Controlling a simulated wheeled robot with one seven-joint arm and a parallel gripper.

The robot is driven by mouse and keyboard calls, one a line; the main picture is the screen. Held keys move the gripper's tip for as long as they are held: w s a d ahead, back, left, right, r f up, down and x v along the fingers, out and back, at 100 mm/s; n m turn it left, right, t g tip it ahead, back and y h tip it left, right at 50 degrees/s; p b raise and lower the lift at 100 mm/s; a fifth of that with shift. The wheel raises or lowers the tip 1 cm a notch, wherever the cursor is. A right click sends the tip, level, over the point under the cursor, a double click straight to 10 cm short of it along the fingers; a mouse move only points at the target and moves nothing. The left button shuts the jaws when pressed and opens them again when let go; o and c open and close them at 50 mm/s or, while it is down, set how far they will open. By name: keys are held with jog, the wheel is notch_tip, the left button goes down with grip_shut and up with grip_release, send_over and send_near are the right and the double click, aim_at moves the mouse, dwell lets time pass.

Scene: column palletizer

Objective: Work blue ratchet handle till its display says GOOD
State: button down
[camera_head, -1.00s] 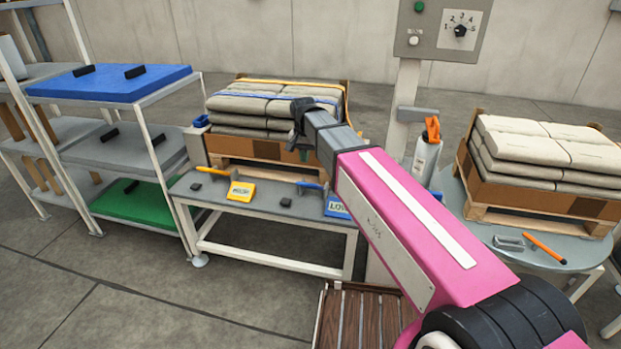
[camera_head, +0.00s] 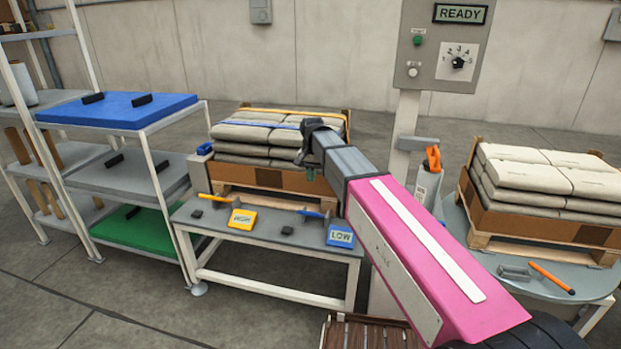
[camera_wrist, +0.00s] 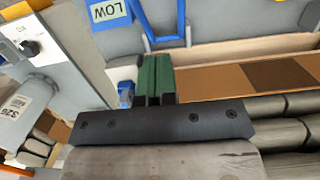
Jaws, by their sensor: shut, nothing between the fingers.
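The blue ratchet's display (camera_head: 340,236) stands at the right end of the low grey table and reads LOW; it also shows at the top of the wrist view (camera_wrist: 110,12). The blue handle (camera_head: 315,214) lies beside it to the left, and a blue bar frame (camera_wrist: 167,35) shows next to the LOW sign in the wrist view. My gripper, with green fingers (camera_wrist: 155,80), is shut and empty, apart from the blue handle.
A yellow display (camera_head: 241,219) with a yellow handle (camera_head: 219,199) sits at the table's left. Stacked sacks on a pallet (camera_head: 250,135) stand behind, with yellow and blue straps. A control post (camera_head: 440,45) reads READY. A shelf rack (camera_head: 120,112) stands left.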

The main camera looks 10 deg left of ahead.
jog(key=s+f, duration=0.4)
jog(key=f, duration=0.5)
jog(key=shift+a+f, duration=0.2)
jog(key=shift+f, duration=0.1)
jog(key=shift+w, duration=0.1)
jog(key=s+f+t, duration=0.5)
jog(key=s+f, duration=0.1)
jog(key=f, duration=0.5)
jog(key=shift+s+a+f+t+h, duration=0.25)
jog(key=shift+s+f+t+h, duration=0.05)
jog(key=shift+s, duration=0.05)
dwell(0.3)
